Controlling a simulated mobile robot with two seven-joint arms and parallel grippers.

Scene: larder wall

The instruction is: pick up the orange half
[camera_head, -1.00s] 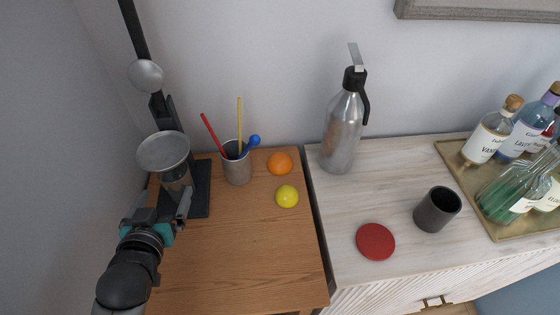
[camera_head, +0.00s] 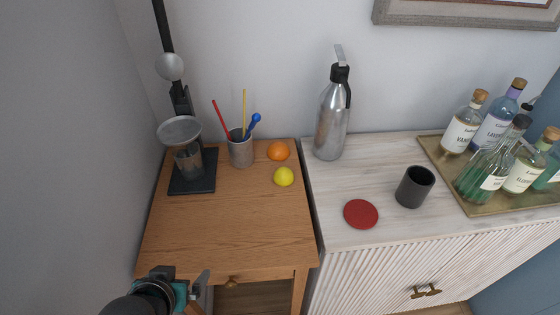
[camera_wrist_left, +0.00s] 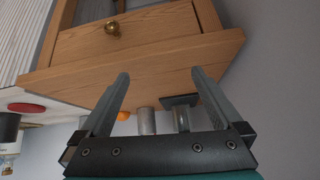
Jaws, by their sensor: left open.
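The orange half (camera_head: 278,151) sits at the back right of the wooden cabinet top, behind a yellow lemon-like fruit (camera_head: 284,177). It shows as a small orange patch between the fingers in the left wrist view (camera_wrist_left: 123,116), mostly hidden there. My left gripper (camera_head: 183,276) is at the bottom left of the head view, by the front edge of the wooden cabinet, well apart from the orange half. It is open and empty; both fingers show spread in the left wrist view (camera_wrist_left: 159,73). My right gripper is not in view.
A juice press (camera_head: 191,170) stands at the back left of the wooden top (camera_head: 230,215), beside a cup (camera_head: 240,152) with straws. A steel siphon bottle (camera_head: 332,118), red coaster (camera_head: 361,214), dark cup (camera_head: 415,187) and bottle tray (camera_head: 467,203) stand right. The wooden top's front is clear.

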